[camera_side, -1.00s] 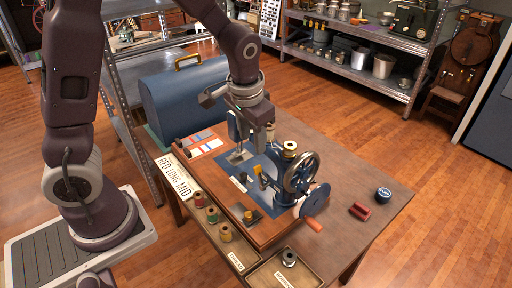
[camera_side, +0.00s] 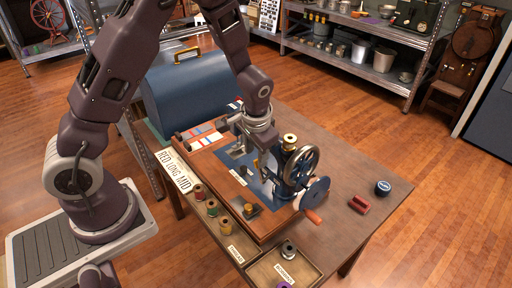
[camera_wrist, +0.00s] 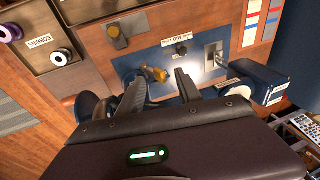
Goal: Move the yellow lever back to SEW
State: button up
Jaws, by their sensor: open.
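The blue sewing machine (camera_side: 291,175) with its handwheel stands on a wooden base on the table. The small yellow lever (camera_wrist: 155,73) shows in the wrist view, close to the tips of my gripper (camera_wrist: 161,82). My gripper is open and empty, with one finger on each side of the lever's position in that view; I cannot tell whether either touches it. In the side view my gripper (camera_side: 262,152) is low over the machine and hides much of it and the lever. No SEW mark can be read.
Thread spools (camera_side: 212,208) and a bobbin tray (camera_side: 266,268) are along the front. A blue case (camera_side: 185,95) stands behind.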

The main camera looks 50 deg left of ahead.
aim_at(256, 161)
jog(key=shift+x, duration=1.5)
jog(key=shift+d+r, duration=0.25)
jog(key=shift+d, duration=1)
jog(key=shift+d+f, duration=0.2)
jog(key=shift+d, duration=0.55)
jog(key=shift+d+f, duration=0.25)
jog(key=shift+d, duration=0.55)
jog(key=shift+w+a, duration=0.1)
jog(key=shift+w+a+r, duration=0.2)
jog(key=shift+a+r, duration=0.1)
jog(key=shift+a, duration=0.25)
